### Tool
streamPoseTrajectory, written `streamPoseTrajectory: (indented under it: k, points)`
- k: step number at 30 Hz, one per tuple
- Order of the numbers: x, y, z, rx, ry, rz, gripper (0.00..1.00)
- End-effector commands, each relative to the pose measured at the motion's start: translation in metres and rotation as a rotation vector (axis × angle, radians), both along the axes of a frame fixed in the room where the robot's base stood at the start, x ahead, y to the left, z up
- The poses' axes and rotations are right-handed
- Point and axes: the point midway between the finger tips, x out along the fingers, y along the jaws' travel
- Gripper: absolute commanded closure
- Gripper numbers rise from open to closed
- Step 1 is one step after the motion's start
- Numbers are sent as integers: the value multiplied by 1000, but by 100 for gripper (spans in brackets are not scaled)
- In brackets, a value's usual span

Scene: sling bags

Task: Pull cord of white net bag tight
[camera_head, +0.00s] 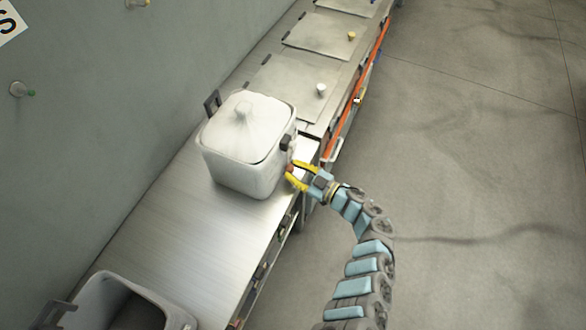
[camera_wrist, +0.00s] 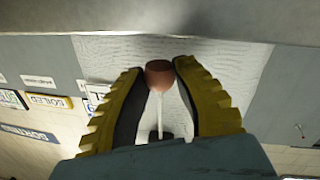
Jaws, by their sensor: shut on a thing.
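The white net bag (camera_head: 232,132) appears in the head view as a boxy white form with a peaked, knob-like top, standing on the metal counter. Its white textured side (camera_wrist: 112,58) fills the upper middle of the wrist view. A reddish-brown bead (camera_wrist: 158,74) sits at the end of a white cord (camera_wrist: 159,112). My gripper (camera_head: 295,173) is at the bag's right side. In the wrist view its yellow ridged fingers (camera_wrist: 159,80) are shut on the bead from both sides. The cord runs straight from the bead to a dark round part (camera_wrist: 154,136). The bead's far side is hidden.
The metal counter (camera_head: 180,225) runs along the grey wall, with an open bin (camera_head: 88,297) at the near end. Flat lidded panels with small knobs (camera_head: 321,89) lie beyond the bag. An orange rail (camera_head: 370,65) edges the counter. The floor to the right is clear.

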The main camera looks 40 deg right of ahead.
Motion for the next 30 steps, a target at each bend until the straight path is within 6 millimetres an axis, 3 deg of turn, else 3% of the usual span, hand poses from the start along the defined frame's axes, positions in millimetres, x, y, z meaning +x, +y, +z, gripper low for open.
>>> streamPoseTrajectory:
  k: [4, 5, 8, 20, 26, 30]
  points:
    - [0, 0, 0, 0, 0, 1, 100]
    - [0, 0, 0, 0, 0, 1, 69]
    - [0, 0, 0, 1, 0, 0, 41]
    - [-4, -1, 0, 1, 1, 0, 41]
    - [-27, -6, -2, 2, 5, -1, 41]
    - [-53, -13, -2, 0, 6, -4, 41]
